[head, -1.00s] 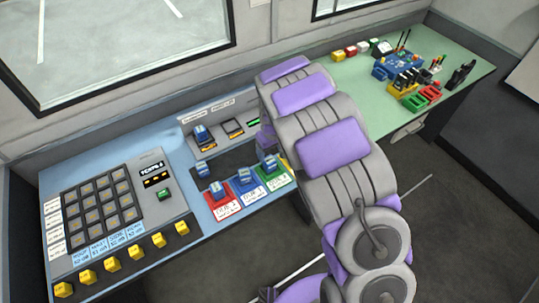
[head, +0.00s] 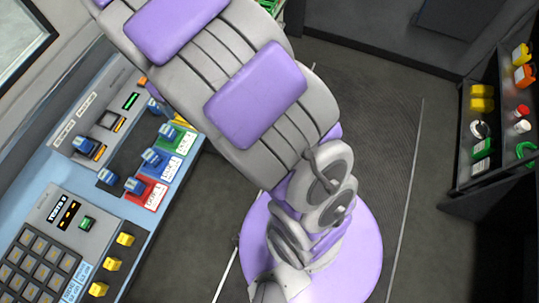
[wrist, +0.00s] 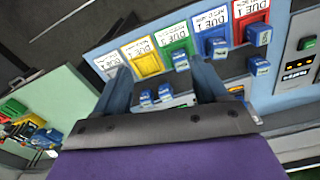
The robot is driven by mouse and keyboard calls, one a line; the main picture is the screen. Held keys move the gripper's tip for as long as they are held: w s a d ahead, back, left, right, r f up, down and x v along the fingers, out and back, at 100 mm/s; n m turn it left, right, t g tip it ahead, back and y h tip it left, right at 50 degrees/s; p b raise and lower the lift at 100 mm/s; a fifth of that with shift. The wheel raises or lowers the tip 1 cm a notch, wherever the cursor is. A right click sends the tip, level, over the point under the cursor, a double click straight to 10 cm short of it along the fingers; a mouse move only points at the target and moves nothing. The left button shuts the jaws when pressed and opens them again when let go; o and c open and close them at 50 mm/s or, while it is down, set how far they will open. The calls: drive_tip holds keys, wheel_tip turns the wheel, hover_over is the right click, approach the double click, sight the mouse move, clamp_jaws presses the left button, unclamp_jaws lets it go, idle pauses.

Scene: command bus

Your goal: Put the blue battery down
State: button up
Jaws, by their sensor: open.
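My gripper (wrist: 161,74) is open in the wrist view, its two dark blue fingers spread above the console. Two small blue batteries (wrist: 147,97) (wrist: 165,92) show between the fingers; neither looks gripped. Other blue batteries stand by the green card (wrist: 176,38), the blue card (wrist: 210,22) and the red card (wrist: 250,12). In the head view, blue batteries (head: 152,157) (head: 134,185) stand by the coloured cards, one (head: 107,176) in the dark strip and one (head: 83,145) on the grey panel. My arm hides the gripper there. I cannot tell which battery the task means.
A yellow card (wrist: 145,56) and a white card lie farther along the row. A keypad (head: 40,262) and yellow knobs (head: 112,264) are at the lower left in the head view. A dark shelf (head: 462,185) with small items stands at the right. Grey floor lies between.

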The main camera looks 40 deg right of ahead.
drive_tip(key=s+d+r+m, duration=0.1)
drive_tip(key=s+d+r, duration=0.1)
drive_tip(key=s, duration=0.8)
drive_tip(key=s+d+r+m+g, duration=0.1)
drive_tip(key=s+d+r+m, duration=0.1)
drive_tip(key=s, duration=0.8)
drive_tip(key=s+d+r+m+g, duration=0.1)
drive_tip(key=s+d+r, duration=0.3)
drive_tip(key=s, duration=0.7)
drive_tip(key=shift+d+r, duration=0.25)
drive_tip(key=shift+r, duration=0.3)
